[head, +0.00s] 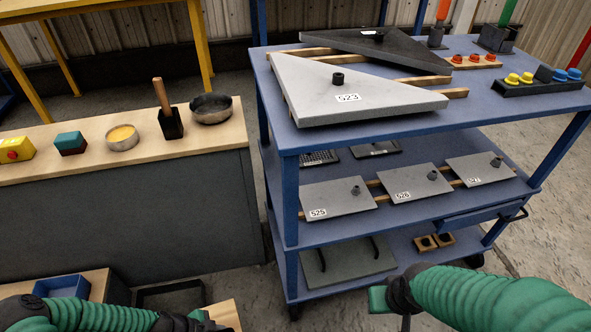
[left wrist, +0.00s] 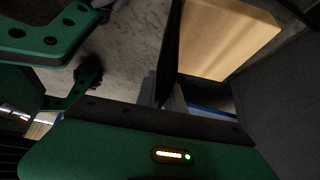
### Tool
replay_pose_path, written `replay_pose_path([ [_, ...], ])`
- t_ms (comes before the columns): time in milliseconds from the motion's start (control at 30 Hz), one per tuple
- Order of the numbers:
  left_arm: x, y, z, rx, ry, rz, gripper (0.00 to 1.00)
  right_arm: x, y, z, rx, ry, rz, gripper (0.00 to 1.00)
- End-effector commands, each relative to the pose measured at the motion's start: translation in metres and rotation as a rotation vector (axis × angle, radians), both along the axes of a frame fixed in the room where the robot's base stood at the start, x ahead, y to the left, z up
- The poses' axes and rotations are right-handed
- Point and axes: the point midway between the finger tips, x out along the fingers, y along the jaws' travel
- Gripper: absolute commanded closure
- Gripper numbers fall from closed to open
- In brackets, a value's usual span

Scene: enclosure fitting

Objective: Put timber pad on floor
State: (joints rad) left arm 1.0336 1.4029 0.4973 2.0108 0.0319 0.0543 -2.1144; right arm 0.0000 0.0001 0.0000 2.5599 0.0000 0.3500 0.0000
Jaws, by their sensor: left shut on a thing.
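The timber pad (left wrist: 225,38) is a pale wooden block. In the left wrist view it is at the upper right, at the fingers of my left gripper (left wrist: 165,92), which is shut on it. In the head view a corner of the pad (head: 226,314) shows at the bottom edge, beside my left gripper (head: 203,322). The concrete floor (head: 225,280) shows around and behind it, and grey floor shows left of the pad in the left wrist view. My right gripper (head: 380,299) is at the lower right before the blue cart; its fingers are not clear.
A blue cart (head: 300,160) with grey plates on its shelves stands at centre right. A dark bench (head: 120,225) with bowls and tools on its wooden top is at the left. A black tray (head: 172,294) and a blue bin (head: 62,286) are low at the bench's foot.

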Motion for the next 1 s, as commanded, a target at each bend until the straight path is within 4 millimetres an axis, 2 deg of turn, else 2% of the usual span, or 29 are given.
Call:
replay_pose_path([
  [167, 0.019, 0.010, 0.022, 0.002, -0.004, 0.092, 1.00, 0.000, 0.000, 0.003, 0.000, 0.000, 0.000, 0.64],
  [367, 0.049, 0.021, 0.062, 0.003, -0.005, 0.261, 1.00, 0.000, 0.000, 0.006, 0.000, 0.000, 0.000, 0.64],
  [567, 0.081, 0.025, 0.113, 0.004, -0.006, 0.468, 1.00, 0.000, 0.000, 0.010, 0.000, 0.000, 0.000, 0.64],
  [700, 0.103, 0.022, 0.156, 0.005, -0.007, 0.632, 1.00, 0.000, 0.000, 0.013, 0.000, 0.000, 0.000, 0.64],
  [800, 0.115, 0.018, 0.187, 0.006, -0.007, 0.751, 1.00, 0.000, 0.000, 0.015, 0.000, 0.000, 0.000, 0.64],
  [1000, 0.129, 0.007, 0.235, 0.006, -0.010, 0.930, 1.00, 0.000, 0.000, 0.018, 0.000, 0.000, 0.000, 0.64],
])
